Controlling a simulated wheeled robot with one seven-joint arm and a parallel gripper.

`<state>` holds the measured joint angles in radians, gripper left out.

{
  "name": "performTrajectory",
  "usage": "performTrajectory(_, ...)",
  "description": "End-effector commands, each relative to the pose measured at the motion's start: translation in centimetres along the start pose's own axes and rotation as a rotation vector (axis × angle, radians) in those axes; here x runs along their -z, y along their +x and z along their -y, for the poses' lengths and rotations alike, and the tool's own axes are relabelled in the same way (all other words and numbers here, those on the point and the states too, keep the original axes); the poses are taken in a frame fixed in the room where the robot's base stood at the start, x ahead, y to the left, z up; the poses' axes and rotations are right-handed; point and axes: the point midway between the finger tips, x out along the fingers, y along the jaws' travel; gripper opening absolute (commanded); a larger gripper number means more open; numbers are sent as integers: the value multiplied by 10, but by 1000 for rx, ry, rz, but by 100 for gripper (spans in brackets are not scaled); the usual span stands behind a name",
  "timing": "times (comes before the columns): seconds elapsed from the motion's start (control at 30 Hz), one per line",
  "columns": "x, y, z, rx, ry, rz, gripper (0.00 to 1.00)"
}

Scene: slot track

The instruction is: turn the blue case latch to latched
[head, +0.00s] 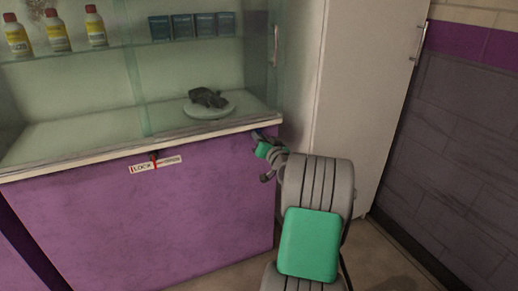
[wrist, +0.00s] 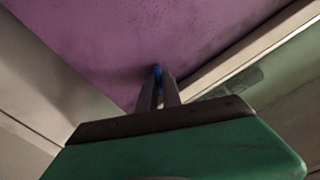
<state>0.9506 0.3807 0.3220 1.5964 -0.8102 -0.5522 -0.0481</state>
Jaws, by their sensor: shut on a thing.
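The blue case latch (wrist: 157,70) shows as a small blue tip against the purple panel in the wrist view. My gripper (wrist: 159,84) is shut on it, with the two dark fingers close together around the blue part. The fingers hide most of the latch, so its turn angle is unclear. In the head view my gripper (head: 259,139) is at the right end of the purple display case (head: 150,220), just under its pale top edge. A label reading LOCK (head: 143,168) with a red mark is on the case front, left of my gripper.
Above the counter, glass panes enclose a dark object (head: 208,97) on a white round plate (head: 209,110). A shelf holds yellow-labelled bottles (head: 57,32) and dark blue boxes (head: 182,26). A tall pale cabinet (head: 350,90) stands close on the right. Floor shows beside my arm.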

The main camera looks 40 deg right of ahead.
Motion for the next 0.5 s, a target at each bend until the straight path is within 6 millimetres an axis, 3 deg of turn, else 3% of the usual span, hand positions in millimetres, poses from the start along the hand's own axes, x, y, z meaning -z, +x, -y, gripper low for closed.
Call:
performTrajectory(0.03, -9, 0, -4, 1, -43, 1, 0)
performTrajectory(0.5, -6, 0, -2, 0, -382, 3, 0)
